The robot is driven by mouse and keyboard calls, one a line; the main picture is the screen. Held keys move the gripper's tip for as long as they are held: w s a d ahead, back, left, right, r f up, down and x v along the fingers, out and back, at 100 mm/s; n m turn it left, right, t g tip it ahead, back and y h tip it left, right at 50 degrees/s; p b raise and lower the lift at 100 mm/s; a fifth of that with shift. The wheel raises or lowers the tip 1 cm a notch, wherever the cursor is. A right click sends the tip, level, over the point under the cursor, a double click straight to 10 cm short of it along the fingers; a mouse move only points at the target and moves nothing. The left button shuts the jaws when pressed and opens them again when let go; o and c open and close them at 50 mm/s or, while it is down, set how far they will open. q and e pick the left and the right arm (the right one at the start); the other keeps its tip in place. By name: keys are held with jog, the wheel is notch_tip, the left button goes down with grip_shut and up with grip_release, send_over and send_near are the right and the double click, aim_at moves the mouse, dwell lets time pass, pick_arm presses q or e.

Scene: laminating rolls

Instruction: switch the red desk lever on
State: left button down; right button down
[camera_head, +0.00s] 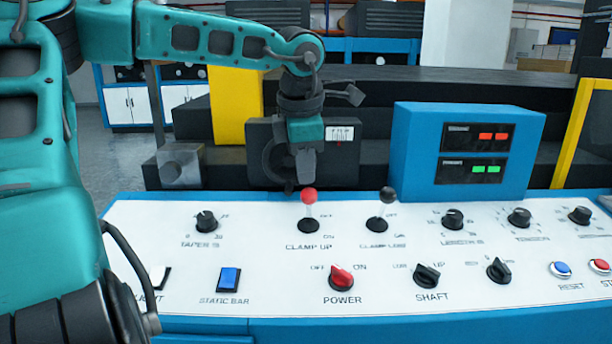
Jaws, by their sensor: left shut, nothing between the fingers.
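The red desk lever (309,197) has a red ball on a short pale stem and a dark round base, above the label CLAMP UP on the white panel. Its ball shows above the base in the picture, on the side of the OFF mark; the ON mark is lower down. My left gripper (290,187) points down, shut and empty, with its tip just left of and slightly above the red ball in the picture. I cannot tell whether it touches the ball. My right gripper is not in view.
A black-knobbed lever (387,197) stands to the right of the red one. The red POWER knob (341,276), the blue STATIC BAR switch (228,279) and several dark knobs are on the panel. A blue display box (415,150) rises behind at the right.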

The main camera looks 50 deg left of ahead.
pick_arm(q)
jog(key=shift+s+d+f+b, duration=0.15)
jog(key=shift+s+d+b, duration=0.2)
jog(key=shift+d, duration=0.1)
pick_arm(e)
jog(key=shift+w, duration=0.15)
pick_arm(q)
jog(key=shift+s+d+f, duration=0.1)
